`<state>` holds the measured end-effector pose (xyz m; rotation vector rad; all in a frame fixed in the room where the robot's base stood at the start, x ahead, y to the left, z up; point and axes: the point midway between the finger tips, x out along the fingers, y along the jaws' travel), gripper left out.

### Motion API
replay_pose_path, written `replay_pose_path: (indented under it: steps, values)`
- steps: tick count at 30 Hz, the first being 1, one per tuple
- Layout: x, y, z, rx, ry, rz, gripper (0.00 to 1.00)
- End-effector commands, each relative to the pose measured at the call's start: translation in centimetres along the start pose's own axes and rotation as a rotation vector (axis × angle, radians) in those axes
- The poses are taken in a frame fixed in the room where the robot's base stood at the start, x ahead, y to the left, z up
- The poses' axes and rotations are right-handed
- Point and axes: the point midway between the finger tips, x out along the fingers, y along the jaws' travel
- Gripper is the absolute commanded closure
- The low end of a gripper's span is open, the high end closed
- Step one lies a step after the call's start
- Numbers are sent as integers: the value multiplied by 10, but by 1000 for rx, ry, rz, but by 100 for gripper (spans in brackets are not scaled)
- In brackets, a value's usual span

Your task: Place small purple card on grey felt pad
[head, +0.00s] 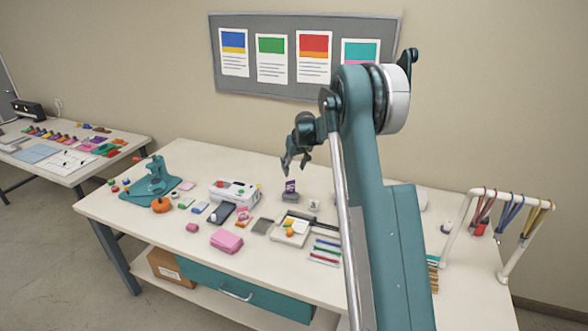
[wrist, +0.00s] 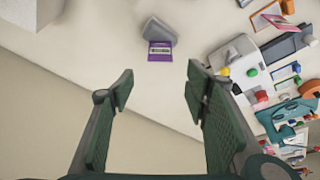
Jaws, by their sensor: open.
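The small purple card (head: 290,186) stands in a grey holder (head: 290,197) toward the back of the table in the head view. In the wrist view the purple card (wrist: 160,54) and its grey holder (wrist: 160,31) lie ahead of the fingertips. My gripper (head: 290,164) hangs above the card, its fingers pointing down; in the wrist view my gripper (wrist: 158,82) is open and empty, the card apart from both fingers. A flat dark grey square, which looks like the grey felt pad (head: 262,227), lies bare near the table's middle.
A white machine (head: 233,192) stands left of the holder. A pink stack (head: 227,241) lies in front, and a tray (head: 281,238) with coloured pieces is right of the grey square. A lanyard rack (head: 513,262) stands at the right. My arm hides part of the table.

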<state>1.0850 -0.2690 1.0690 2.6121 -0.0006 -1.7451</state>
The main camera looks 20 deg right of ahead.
Motion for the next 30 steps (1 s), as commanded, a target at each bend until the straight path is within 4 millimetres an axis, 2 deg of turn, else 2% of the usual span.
replay_pose_path:
  steps: [9,14,20,30]
  values:
    - [-1,0,0,0,0,0,53]
    - [-10,-5,1,-1,2,0,53]
    - [-40,-19,6,-1,9,2,53]
    - [-118,-58,28,-2,30,8,53]
